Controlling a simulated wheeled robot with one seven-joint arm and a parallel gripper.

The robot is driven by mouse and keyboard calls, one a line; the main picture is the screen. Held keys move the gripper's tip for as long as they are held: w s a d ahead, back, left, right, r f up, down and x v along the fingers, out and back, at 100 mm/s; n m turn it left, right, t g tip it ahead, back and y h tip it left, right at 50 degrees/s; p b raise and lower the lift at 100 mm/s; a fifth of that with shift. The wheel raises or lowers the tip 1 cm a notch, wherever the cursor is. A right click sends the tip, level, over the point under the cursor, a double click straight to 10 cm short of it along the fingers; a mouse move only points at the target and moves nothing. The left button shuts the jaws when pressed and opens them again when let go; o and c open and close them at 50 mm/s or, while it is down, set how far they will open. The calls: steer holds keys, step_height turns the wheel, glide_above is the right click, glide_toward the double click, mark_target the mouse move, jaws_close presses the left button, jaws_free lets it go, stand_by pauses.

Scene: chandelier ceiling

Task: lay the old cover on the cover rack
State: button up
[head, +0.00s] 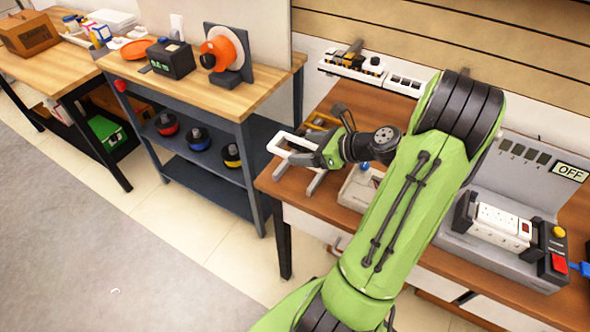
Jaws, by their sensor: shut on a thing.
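My gripper (318,150) is above the left end of the brown workbench and is shut on a white rectangular frame, which appears to be the old cover (283,139). The cover sticks out to the left of the fingers, and its middle looks open. Part of it is hidden by the fingers. Just below it, grey prongs (316,183) stand at the bench's left edge; they may be the cover rack. I cannot tell whether the cover touches them.
Behind the gripper are a yellow-orange item (322,120) and a white rail with dark parts (350,66). A pale box with a blue knob (352,192) sits close right. A grey fixture (520,165) marked OFF and a white socket strip (497,224) stand farther right.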

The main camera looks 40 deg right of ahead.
step_height(320, 180, down, 6)
steer(key=shift+w+a+r+b, duration=0.1)
steer(key=shift+b, duration=1.1)
steer(key=shift+f, duration=0.2)
steer(key=shift+f, duration=0.1)
steer(key=shift+f, duration=0.35)
steer(key=o, duration=1)
